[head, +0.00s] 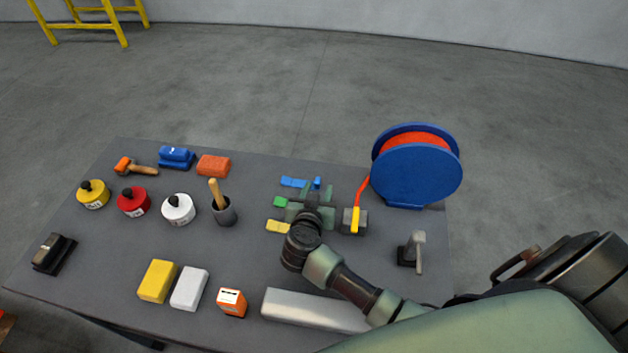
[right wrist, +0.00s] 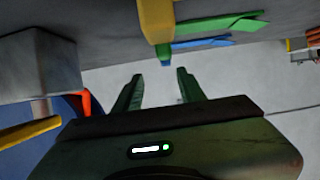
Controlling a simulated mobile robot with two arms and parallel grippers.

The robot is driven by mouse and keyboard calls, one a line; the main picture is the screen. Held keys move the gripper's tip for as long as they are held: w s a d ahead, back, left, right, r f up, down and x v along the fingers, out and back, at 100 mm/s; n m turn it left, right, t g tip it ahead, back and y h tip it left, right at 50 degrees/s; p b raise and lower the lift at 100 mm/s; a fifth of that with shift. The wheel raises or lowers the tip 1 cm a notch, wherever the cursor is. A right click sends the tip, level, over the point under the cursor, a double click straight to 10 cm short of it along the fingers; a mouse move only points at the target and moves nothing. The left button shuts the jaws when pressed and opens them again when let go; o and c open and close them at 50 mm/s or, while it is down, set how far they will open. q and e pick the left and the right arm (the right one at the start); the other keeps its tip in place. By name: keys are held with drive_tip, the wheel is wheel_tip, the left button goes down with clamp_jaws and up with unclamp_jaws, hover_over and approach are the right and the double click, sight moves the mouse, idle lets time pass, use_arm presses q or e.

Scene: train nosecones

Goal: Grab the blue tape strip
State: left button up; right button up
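The blue tape strip (head: 293,182) lies at the far end of a row of coloured strips on the table, with a small blue piece (head: 317,183) at its right. In the right wrist view the blue strip (right wrist: 205,42) shows beyond the green strip (right wrist: 220,23), and a small blue end (right wrist: 163,58) shows below a yellow block (right wrist: 157,22). My right gripper (head: 312,192) is over the row, its arm hiding part of it. In its wrist view the gripper (right wrist: 160,75) is open, with nothing between the fingers. My left gripper is out of view.
A green strip (head: 280,202) and a yellow strip (head: 278,227) lie nearer. A blue reel (head: 415,175) with orange line and a grey block (head: 354,221) stand right of the gripper. Bare table (head: 255,180) lies left of the strips.

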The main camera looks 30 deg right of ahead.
sight(318, 178)
drive_tip(key=w, duration=0.2)
drive_tip(key=shift+w+d+f+p, duration=0.3)
drive_tip(key=shift+w+d+f, duration=0.1)
drive_tip(key=shift+x, duration=1.15)
drive_tip(key=shift+w+d+f, duration=0.2)
drive_tip(key=shift+f, duration=0.15)
drive_tip(key=shift+c, duration=0.3)
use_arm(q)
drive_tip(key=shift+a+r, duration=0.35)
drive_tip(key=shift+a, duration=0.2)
use_arm(e)
clamp_jaws()
